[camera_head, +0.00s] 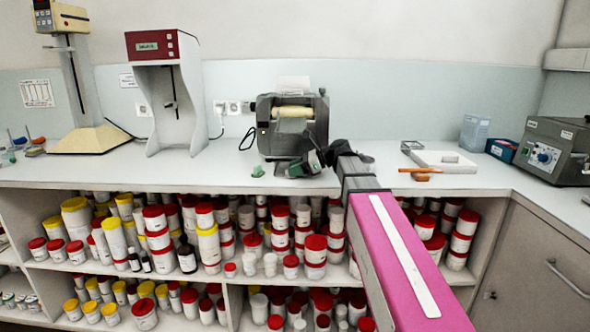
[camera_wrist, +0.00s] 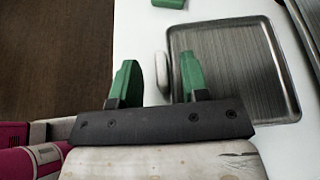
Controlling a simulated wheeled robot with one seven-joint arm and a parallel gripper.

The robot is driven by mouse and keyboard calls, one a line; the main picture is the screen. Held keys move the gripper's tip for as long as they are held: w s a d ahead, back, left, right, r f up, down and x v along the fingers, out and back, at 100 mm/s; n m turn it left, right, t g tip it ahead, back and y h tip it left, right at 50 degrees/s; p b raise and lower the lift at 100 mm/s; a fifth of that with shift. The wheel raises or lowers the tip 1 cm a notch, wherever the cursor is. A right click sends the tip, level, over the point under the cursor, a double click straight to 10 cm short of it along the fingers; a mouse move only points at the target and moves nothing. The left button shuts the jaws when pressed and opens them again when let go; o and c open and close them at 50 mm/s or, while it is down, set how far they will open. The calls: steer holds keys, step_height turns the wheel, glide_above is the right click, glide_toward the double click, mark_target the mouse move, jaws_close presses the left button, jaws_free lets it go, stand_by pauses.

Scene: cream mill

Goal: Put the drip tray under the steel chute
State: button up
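In the wrist view my gripper (camera_wrist: 157,70) is open, with its two green fingers spread over the white counter. The drip tray (camera_wrist: 236,65), a grey brushed-metal rectangle with a raised rim, lies to the right. The right finger overlaps its left edge in the picture. A small pale rounded piece (camera_wrist: 162,66), perhaps the tray's handle, shows between the fingers beside that edge. In the head view my gripper is low at the front of the grey mill (camera_head: 292,125). I cannot clearly pick out the steel chute or the tray there.
A balance-like stand (camera_head: 168,90) is further left. A white block (camera_head: 445,161) and an orange-handled tool (camera_head: 420,171) lie to the right. Shelves of jars are below the counter.

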steer(key=v, duration=1.2)
steer(key=shift+r, duration=0.1)
